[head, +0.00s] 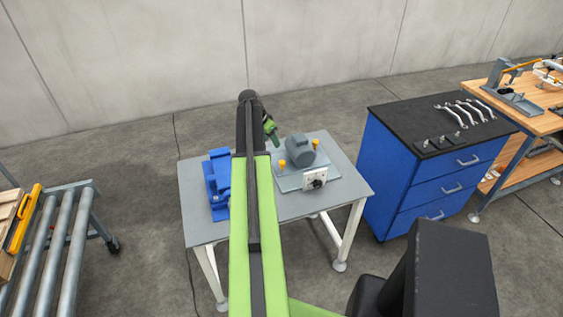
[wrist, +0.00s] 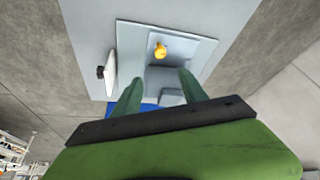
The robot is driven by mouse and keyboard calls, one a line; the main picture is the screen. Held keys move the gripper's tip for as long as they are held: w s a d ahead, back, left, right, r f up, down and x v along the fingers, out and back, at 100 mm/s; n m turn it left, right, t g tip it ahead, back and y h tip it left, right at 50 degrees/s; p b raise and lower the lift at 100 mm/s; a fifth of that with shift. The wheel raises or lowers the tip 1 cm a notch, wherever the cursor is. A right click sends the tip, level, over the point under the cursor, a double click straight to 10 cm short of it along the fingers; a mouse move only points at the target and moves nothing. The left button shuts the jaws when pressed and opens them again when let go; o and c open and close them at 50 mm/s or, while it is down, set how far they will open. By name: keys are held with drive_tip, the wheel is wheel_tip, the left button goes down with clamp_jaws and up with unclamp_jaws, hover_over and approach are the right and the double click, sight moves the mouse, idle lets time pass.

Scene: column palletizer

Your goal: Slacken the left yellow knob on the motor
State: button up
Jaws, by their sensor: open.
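The grey motor (head: 301,150) sits on a light plate on the table. The left yellow knob (head: 282,164) stands at its near left, and the right yellow knob (head: 315,143) at its right. My gripper (head: 270,130) is above the table, behind and left of the motor. In the wrist view, my gripper (wrist: 159,82) has its two fingers spread with nothing held between them, and the motor (wrist: 165,83) shows beyond them. One yellow knob (wrist: 160,50) shows there, on the motor's side away from the blue vise, so it looks like the right one. The left knob appears hidden there by my gripper.
A white box with a black dial (head: 315,178) stands at the plate's near edge. A blue vise (head: 216,181) is on the table (head: 345,181) at left. A blue cabinet (head: 425,165) with wrenches stands right, a roller conveyor (head: 58,235) left.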

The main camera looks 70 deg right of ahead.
sight(283, 162)
drive_tip(key=b+x, duration=1.6)
drive_tip(key=x, duration=0.1)
drive_tip(key=shift+w+a+f, duration=0.1)
drive_tip(key=shift+w+f, duration=0.05)
drive_tip(key=shift+f, duration=0.2)
drive_tip(key=shift+r, duration=0.1)
